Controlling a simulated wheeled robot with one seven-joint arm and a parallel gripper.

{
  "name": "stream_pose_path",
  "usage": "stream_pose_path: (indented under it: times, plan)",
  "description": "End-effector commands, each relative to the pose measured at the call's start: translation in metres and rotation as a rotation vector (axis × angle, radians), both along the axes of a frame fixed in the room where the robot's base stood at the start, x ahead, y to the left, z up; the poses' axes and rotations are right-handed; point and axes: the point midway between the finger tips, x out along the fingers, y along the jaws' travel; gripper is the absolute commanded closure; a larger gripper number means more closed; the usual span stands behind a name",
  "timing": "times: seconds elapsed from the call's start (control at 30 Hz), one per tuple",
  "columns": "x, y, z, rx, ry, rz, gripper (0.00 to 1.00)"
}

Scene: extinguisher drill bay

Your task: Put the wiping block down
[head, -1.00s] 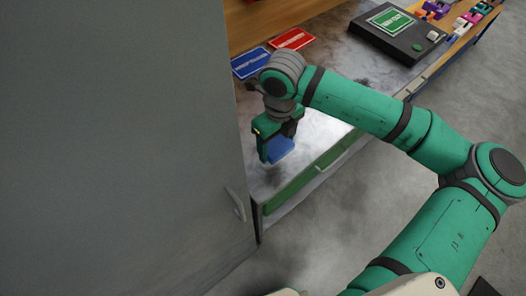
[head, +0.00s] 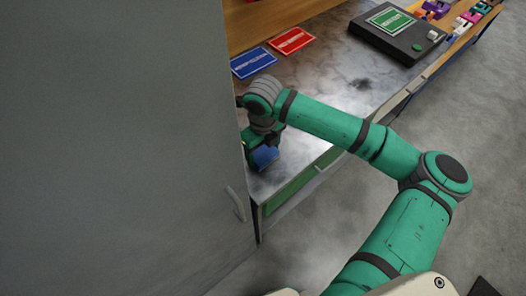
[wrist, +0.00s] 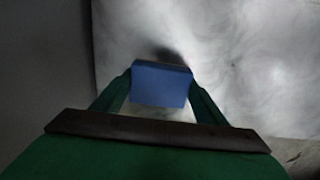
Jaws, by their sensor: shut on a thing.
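The wiping block (head: 264,158) is blue and sits between the fingers of my gripper (head: 258,148), over the near left corner of the metal worktop (head: 310,108). In the wrist view the block (wrist: 160,86) is held between both green fingers of my gripper (wrist: 160,95), with the bright worktop (wrist: 250,60) beyond it. My gripper is shut on the block. The grey cabinet edge hides part of my gripper in the head view. I cannot tell whether the block touches the worktop.
A tall grey cabinet (head: 110,130) with a handle stands close on the left. A blue card (head: 253,62) and a red card (head: 291,40) lie at the back of the worktop. A black case (head: 397,32) stands farther right. Dark smudges mark the worktop.

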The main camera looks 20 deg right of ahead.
Motion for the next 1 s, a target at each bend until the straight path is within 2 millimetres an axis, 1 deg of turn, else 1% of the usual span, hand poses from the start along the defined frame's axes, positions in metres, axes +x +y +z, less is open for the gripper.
stream_pose_path:
  times: [0.47, 0.5, 0.53, 0.57, 0.87, 1.0]
  plan:
    - [-0.001, 0.000, -0.013, -0.001, 0.004, 0.000, 0.55]
    - [0.000, 0.000, -0.014, -0.001, 0.003, 0.000, 0.27]
    - [0.000, 0.000, -0.014, -0.001, 0.003, 0.000, 0.20]
    - [0.000, 0.000, -0.014, 0.000, 0.003, -0.001, 0.15]
    - [0.000, 0.003, -0.015, 0.005, 0.002, -0.002, 0.15]
    - [0.001, 0.003, -0.010, 0.005, 0.001, -0.002, 0.15]
